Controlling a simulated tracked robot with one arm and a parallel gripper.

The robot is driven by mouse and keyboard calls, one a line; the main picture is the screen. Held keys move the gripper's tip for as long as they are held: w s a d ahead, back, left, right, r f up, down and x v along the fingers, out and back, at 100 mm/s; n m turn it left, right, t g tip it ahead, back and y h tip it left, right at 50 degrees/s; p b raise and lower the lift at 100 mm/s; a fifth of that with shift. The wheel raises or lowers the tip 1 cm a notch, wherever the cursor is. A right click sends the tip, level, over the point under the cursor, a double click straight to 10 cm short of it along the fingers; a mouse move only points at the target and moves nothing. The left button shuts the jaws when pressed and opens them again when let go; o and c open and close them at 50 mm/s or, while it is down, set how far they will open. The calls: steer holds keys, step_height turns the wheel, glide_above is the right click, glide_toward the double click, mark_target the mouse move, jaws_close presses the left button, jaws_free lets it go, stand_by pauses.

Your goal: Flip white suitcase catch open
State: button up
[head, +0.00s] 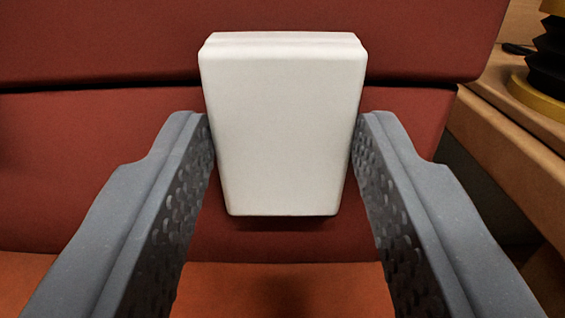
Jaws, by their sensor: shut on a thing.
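The white suitcase catch (283,130) is a smooth, tapered block, wider at its top, in the upper middle of the head view. It lies against the red suitcase (90,160), across the dark seam between its upper and lower parts. My gripper (284,140) has one grey finger at each side of the catch. Both fingertips touch the catch's side edges, and the gripper is shut on it. The catch's hinge and back are hidden.
An orange surface (280,290) lies below the suitcase front. At the right is a wooden surface (510,120) with a black and yellow object (545,70) on it. A dark gap lies between the suitcase and the wood.

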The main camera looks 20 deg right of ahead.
steer(key=shift+f+t+h+b, duration=0.3)
steer(key=shift+f+t+b, duration=0.05)
steer(key=shift+t+b, duration=0.65)
steer(key=shift+r, duration=0.1)
steer(key=o, duration=1)
steer(key=shift+p+v, duration=3.25)
steer(key=shift+v, duration=3.6)
